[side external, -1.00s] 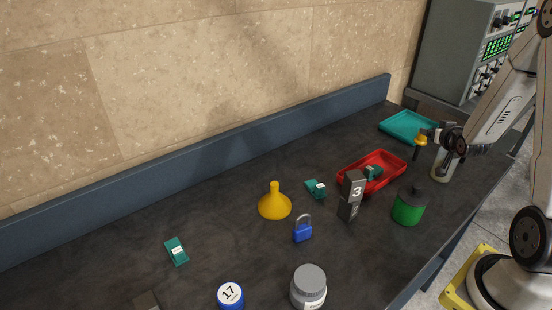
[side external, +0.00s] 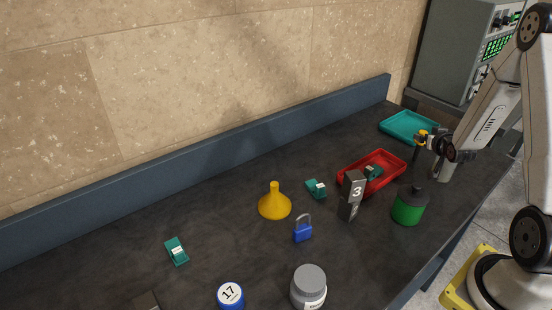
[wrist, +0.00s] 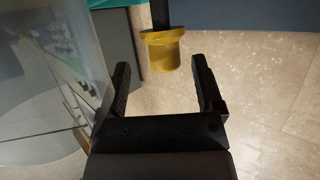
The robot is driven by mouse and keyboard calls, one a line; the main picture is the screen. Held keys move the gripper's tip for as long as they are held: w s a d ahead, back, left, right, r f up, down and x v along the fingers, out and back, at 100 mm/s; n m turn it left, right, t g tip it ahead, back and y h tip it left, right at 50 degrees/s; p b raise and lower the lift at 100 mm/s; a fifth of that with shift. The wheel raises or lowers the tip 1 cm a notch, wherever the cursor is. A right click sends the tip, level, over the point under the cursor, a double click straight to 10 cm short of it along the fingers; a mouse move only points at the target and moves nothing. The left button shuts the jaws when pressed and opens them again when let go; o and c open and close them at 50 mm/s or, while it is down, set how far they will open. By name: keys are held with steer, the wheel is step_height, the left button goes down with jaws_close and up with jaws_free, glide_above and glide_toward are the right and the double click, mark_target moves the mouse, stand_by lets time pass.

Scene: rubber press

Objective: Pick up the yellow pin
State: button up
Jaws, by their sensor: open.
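The yellow pin (side external: 421,135) has a yellow head on top of a dark shaft and stands upright at the far right of the bench. In the wrist view its flanged yellow head (wrist: 163,52) and dark shaft show at the top, upside down. My gripper (wrist: 160,66) is open, its two black fingers on either side of the head. The head lies between and slightly beyond the fingertips, with gaps on both sides. In the side view my gripper (side external: 430,140) is right beside the pin and partly hides it. The foot of the pin is unclear.
A teal tray (side external: 386,128) lies behind the pin and a red tray (side external: 345,174) with a green item in front.

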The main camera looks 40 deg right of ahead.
steer(key=shift+w, duration=0.1)
steer(key=shift+x, duration=2.5)
steer(key=shift+w+a+r, duration=0.1)
jaws_close()
